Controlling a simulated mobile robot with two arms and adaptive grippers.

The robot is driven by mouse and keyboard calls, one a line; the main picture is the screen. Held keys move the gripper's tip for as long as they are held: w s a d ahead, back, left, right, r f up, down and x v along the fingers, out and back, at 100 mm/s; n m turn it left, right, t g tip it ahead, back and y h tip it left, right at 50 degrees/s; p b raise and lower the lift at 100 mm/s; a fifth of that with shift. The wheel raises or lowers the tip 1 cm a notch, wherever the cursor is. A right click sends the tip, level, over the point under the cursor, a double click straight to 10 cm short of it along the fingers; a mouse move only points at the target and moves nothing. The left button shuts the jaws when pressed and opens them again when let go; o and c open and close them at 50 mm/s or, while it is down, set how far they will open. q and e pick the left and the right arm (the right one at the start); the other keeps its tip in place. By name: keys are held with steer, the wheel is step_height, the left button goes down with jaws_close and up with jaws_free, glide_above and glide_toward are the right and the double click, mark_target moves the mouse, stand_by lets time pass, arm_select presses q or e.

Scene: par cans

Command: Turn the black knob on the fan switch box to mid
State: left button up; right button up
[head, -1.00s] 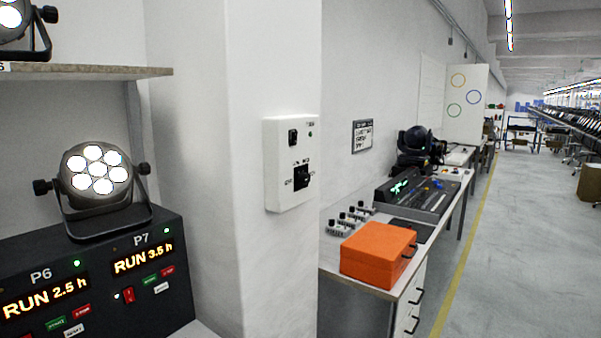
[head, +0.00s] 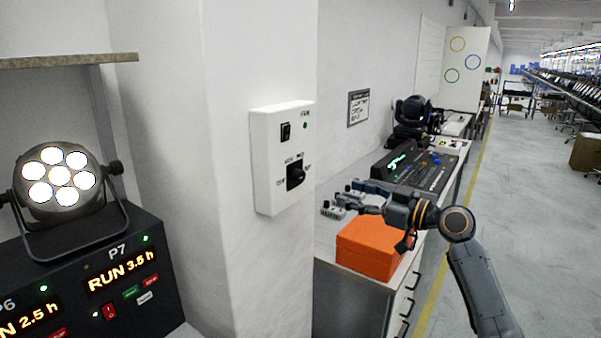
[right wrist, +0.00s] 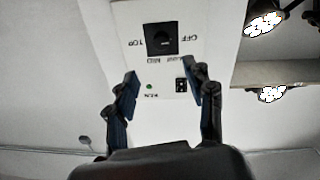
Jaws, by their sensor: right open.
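The white fan switch box (head: 262,160) is on the wall corner at the middle of the head view. Its black knob (head: 296,177) sits on the lower front, with small labels around it. The right wrist view shows the box (right wrist: 205,35) upside down, with the knob (right wrist: 161,40) and OFF and MID readable; the knob's setting is not clear. My right gripper (head: 356,198) is to the right of the box, its fingers pointing left, apart from the knob. In the wrist view its open, empty fingers (right wrist: 160,78) are spread below the knob. My left gripper is not in view.
A black rocker switch (head: 286,131) and green light (head: 306,125) are above the knob. An orange case (head: 368,248) and a mixing console (head: 425,172) are on the bench behind my right arm. A par can (head: 60,180) stands on the black timer box (head: 150,275) at left.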

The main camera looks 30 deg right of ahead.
mark_target(303, 178)
steer(key=p+x, duration=0.2)
steer(key=x, duration=0.2)
steer(key=p+x, duration=0.2)
steer(key=x, duration=0.2)
steer(key=p+x, duration=0.2)
steer(key=x, duration=0.2)
steer(key=shift+w+a+r, duration=0.15)
steer(key=shift+w+r, duration=0.05)
steer(key=shift+r, duration=0.05)
steer(key=shift+w+a+f, duration=0.15)
steer(key=shift+w+a, duration=0.05)
steer(key=shift+w, duration=0.3)
jaws_close()
